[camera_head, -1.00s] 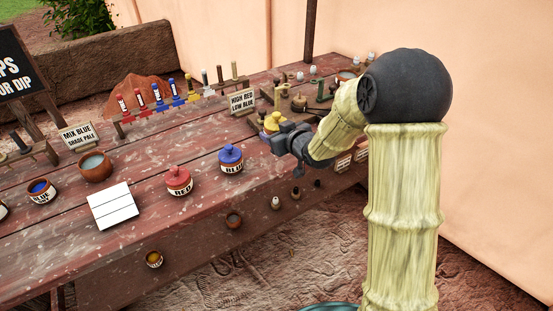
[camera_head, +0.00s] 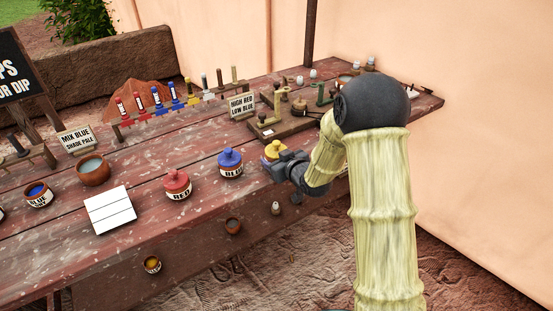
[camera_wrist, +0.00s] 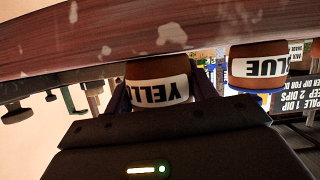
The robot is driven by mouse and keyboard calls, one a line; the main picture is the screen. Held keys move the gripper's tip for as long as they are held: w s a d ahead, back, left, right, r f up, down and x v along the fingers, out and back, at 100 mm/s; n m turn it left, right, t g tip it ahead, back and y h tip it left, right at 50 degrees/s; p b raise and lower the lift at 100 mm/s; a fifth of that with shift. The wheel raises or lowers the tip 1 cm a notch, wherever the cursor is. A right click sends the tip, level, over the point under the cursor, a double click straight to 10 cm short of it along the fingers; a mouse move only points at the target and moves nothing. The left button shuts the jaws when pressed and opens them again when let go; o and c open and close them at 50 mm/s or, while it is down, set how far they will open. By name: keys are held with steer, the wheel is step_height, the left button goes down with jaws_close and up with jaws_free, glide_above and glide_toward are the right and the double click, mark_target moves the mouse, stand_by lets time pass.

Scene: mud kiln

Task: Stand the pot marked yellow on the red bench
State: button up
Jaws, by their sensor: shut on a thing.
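The pot marked yellow (camera_head: 273,151) has a yellow lid and shows beside the blue pot, partly hidden by my gripper (camera_head: 279,161). In the wrist view, which is upside down, the label on the yellow pot (camera_wrist: 160,91) reads "YELL" and the pot sits between my fingers. My gripper is shut on it. The pot's base is close to the red bench (camera_head: 130,245); I cannot tell whether it touches. The blue pot (camera_head: 230,165) and red pot (camera_head: 177,186) stand on the bench to the left.
A wooden tray (camera_head: 272,133) with small tools lies behind my gripper.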

steer(key=shift+f, duration=0.15)
steer(key=o, duration=1.2)
steer(key=shift+s, duration=0.15)
steer(key=b+v, duration=0.8)
steer(key=v, duration=0.9)
steer(key=shift+s+a, duration=0.2)
